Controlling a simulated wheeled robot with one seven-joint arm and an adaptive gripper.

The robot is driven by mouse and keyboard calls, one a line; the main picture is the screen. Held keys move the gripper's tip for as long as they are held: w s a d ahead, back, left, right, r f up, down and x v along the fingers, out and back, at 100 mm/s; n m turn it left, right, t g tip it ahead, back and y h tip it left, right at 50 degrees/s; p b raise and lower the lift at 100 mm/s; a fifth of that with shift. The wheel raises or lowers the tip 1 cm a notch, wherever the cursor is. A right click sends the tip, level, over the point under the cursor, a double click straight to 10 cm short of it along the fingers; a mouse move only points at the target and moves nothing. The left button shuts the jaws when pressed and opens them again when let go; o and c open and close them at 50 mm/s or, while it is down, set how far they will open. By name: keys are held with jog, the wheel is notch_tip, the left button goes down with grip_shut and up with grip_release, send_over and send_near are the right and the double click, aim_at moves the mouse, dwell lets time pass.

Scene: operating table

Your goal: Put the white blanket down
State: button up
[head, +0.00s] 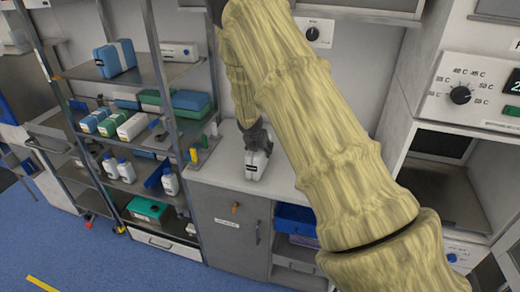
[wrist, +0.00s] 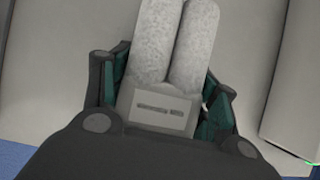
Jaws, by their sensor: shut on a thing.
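The white blanket (head: 256,166) is a small pale bundle at the end of my arm in the head view. In the wrist view the blanket (wrist: 167,50) shows as two fluffy rolls side by side, with a flat label band near my palm. My gripper (head: 255,142) points down over the counter and is shut on the blanket. In the wrist view the dark fingers of my gripper (wrist: 160,92) press on its two sides. The blanket is at or just above the counter top (head: 215,168); I cannot tell whether it touches.
A metal shelf rack (head: 176,125) with bottles and boxes stands left of the counter. A small yellow object (head: 194,155) is near the counter's left side. A warming cabinet (head: 450,180) is on the right. My arm covers part of the counter; its visible left part is mostly clear.

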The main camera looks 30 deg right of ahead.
jog(key=o, duration=1.4)
notch_tip(320, 180, up, 10)
jog(key=r+b, duration=0.1)
jog(key=b, duration=0.2)
send_over(259, 156)
jog(key=w, duration=0.4)
jog(key=shift+s+d+f, duration=0.25)
jog(key=shift+d, duration=0.05)
